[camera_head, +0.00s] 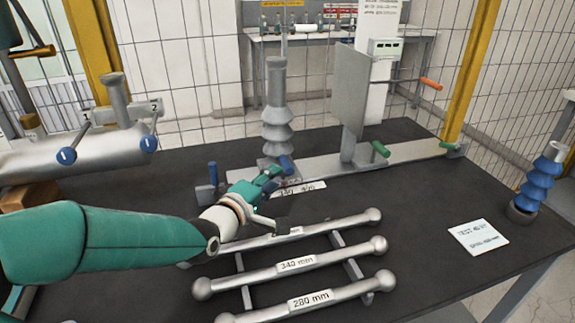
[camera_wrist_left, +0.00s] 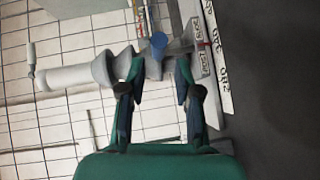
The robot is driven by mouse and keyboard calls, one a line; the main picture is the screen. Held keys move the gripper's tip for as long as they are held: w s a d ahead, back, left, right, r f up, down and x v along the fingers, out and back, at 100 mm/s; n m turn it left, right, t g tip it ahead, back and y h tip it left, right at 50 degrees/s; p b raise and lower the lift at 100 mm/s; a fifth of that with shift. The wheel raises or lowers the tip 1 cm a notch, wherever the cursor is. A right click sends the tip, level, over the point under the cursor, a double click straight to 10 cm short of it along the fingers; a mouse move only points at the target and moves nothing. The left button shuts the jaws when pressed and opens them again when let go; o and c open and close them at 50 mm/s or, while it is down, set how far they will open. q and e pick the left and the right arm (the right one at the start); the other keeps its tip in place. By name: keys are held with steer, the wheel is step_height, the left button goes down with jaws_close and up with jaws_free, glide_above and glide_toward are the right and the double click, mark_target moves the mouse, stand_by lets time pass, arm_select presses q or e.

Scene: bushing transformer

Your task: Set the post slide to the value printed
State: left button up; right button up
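The grey ribbed post (camera_head: 277,110) stands upright on a slide along the metal rail (camera_head: 400,152). My left gripper (camera_head: 272,180) is at the post's foot. In the left wrist view its fingers (camera_wrist_left: 159,68) are apart, with a blue knob (camera_wrist_left: 158,45) ahead between them.
Ball-ended bars marked 340 mm (camera_head: 297,264) and 280 mm (camera_head: 310,300) lie in front. A blue insulator (camera_head: 540,180) stands at right. The table's right front is mostly clear.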

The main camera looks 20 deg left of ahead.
mark_target(288, 167)
arm_select(q)
steer(key=p+x, duration=0.1)
steer(key=x, duration=0.7)
steer(key=shift+w+d, duration=0.1)
jaws_close()
